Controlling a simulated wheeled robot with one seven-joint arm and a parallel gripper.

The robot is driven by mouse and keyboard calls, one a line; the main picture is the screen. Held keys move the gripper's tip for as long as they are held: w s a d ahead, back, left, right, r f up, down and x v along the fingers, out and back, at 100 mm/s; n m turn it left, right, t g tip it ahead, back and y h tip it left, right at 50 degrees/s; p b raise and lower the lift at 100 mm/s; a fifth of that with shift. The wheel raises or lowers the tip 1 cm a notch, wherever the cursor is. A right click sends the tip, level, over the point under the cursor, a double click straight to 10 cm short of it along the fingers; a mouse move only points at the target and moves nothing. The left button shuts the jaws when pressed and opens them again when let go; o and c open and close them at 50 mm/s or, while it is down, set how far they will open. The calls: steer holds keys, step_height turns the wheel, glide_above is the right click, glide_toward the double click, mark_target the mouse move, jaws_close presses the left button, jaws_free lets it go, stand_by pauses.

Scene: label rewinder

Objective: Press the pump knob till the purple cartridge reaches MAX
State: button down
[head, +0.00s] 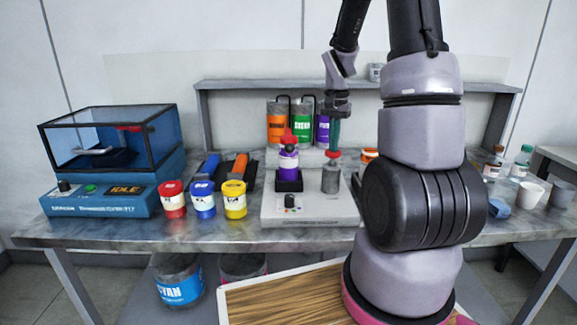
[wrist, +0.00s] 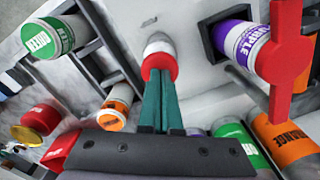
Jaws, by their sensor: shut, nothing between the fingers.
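The purple cartridge (head: 288,166) stands upright in a black holder on the pale pump unit (head: 310,212), under a red part (head: 288,137). In the wrist view the purple cartridge (wrist: 240,45) has a white label, and a red bar (wrist: 287,60) crosses its end. No MAX mark is readable. The red pump knob (head: 332,155) sits atop a grey cylinder (head: 330,180) right of the cartridge. My gripper (head: 333,147), with green fingers, points down directly over the knob, shut and empty. In the wrist view its fingertips (wrist: 158,82) overlap the red knob (wrist: 160,66); contact is unclear.
Red, blue and yellow pots (head: 203,200) stand left of the unit. Orange, green and purple canisters (head: 302,125) stand behind it. A blue machine with a clear cover (head: 110,140) is at far left. Cups (head: 530,195) and bottles are at right, partly behind my arm.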

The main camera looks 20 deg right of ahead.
stand_by(0.3)
steer(key=shift+r, duration=1.8)
steer(key=shift+f, duration=1.8)
steer(key=shift+r, duration=1.8)
step_height(320, 180, up, 6)
